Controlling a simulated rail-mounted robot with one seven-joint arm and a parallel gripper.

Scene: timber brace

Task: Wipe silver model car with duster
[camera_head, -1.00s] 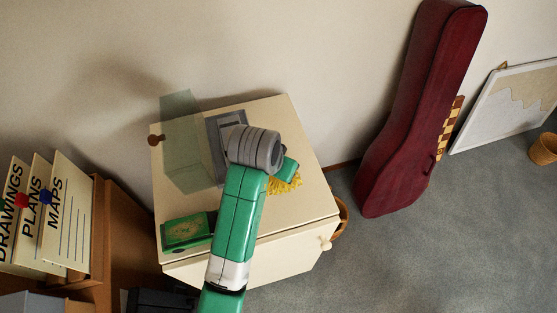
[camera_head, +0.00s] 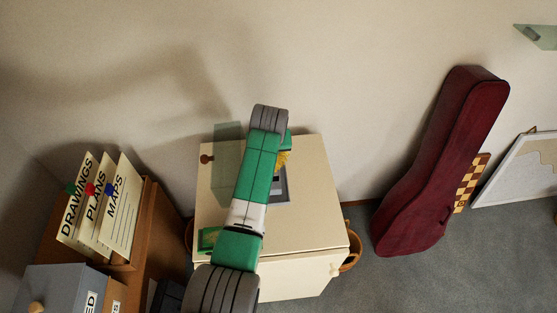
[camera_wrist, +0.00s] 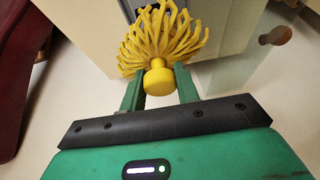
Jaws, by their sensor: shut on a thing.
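My gripper (camera_wrist: 158,88) is shut on the yellow duster (camera_wrist: 165,45), holding it by its round knob, with the strands pointing away from me. In the head view the duster (camera_head: 284,158) shows partly beside my wrist, over the back of the cream cabinet top. A grey object (camera_head: 281,191) lies on the cabinet top, partly hidden by my arm. I cannot tell whether it is the silver model car. No car shape shows clearly in either view. I cannot tell whether the duster touches anything.
A clear greenish block or case (camera_head: 226,160) stands at the left of the cream cabinet (camera_head: 315,220), near a brown knob (camera_head: 206,159). A green box (camera_head: 208,238) lies at the front left. A red instrument case (camera_head: 440,160) leans on the wall at right.

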